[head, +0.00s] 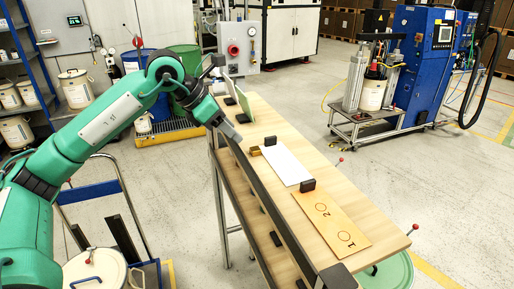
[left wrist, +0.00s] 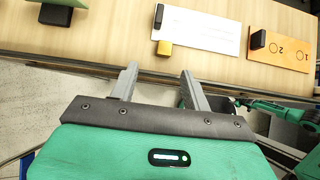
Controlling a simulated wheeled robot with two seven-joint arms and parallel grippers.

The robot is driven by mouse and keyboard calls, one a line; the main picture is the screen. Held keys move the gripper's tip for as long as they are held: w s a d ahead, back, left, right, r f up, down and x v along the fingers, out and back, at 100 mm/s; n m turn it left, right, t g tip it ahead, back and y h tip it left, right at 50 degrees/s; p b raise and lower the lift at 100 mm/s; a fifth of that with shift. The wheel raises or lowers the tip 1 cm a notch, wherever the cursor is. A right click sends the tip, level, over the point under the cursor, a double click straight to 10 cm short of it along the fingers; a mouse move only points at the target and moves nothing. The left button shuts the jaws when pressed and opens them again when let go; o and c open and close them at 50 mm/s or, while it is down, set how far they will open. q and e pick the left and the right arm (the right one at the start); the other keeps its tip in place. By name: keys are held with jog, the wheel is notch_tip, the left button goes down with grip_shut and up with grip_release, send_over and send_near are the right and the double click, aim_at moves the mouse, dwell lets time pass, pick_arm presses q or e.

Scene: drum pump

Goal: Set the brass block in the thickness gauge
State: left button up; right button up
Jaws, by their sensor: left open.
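The small brass block (head: 255,151) sits on the bench top at the near left corner of a white plate (head: 287,164). It also shows in the left wrist view (left wrist: 165,48). A black block (head: 270,141) stands at that end of the plate. I cannot tell for sure which piece is the thickness gauge. My left gripper (head: 238,134) is open and empty, over the bench's left edge, short of the brass block. In the left wrist view its two grey fingers (left wrist: 160,70) are apart, with the brass block beyond their tips.
A wooden board (head: 332,219) marked 1 and 2 with circles lies nearer on the bench (head: 380,232), with a black block (head: 307,185) at its far end. Upright panels (head: 240,102) stand at the bench's far end. A dark rail runs along the left edge.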

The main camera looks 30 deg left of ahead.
aim_at(254, 149)
pick_arm(q)
jog(key=x, duration=0.1)
jog(key=p+x, duration=0.1)
jog(key=x, duration=0.1)
jog(key=shift+d+r, duration=0.15)
jog(key=shift+d, duration=0.1)
jog(key=p+x, duration=0.1)
jog(key=x, duration=0.2)
jog(key=shift+w+d+f+p, duration=0.1)
jog(key=shift+d+f+p, duration=0.1)
jog(key=shift+d+p, duration=0.15)
jog(key=shift+w+d+f, duration=0.1)
jog(key=shift+w+f, duration=0.05)
jog(key=shift+f, duration=0.15)
jog(key=shift+c, duration=0.2)
grip_shut()
pick_arm(e)
jog(key=r, duration=0.1)
jog(key=w+r, duration=0.1)
jog(key=d+r, duration=0.1)
jog(key=shift+w, duration=0.25)
